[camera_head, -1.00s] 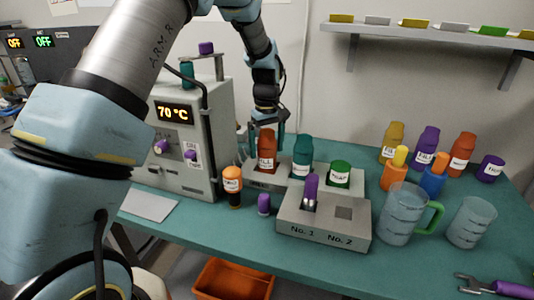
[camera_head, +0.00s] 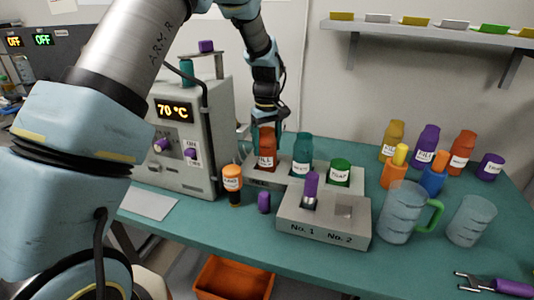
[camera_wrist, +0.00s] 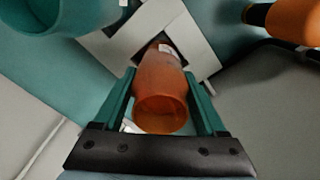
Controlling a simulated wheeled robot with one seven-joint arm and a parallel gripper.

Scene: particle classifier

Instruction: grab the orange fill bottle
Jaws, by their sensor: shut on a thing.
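The orange fill bottle (camera_head: 266,154) stands upright in the left place of the grey holder behind the numbered block, its white label facing the head camera. In the wrist view the bottle (camera_wrist: 161,92) lies between the two green fingers, its round top toward the camera. My gripper (camera_head: 268,130) comes down from above and is shut on the bottle. In the wrist view the fingers of my gripper (camera_wrist: 163,100) touch its sides. The bottle's base is in or close to the grey holder (camera_wrist: 190,25); I cannot tell if it is lifted at all.
The machine reading 70 °C (camera_head: 170,113) is close on the left.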

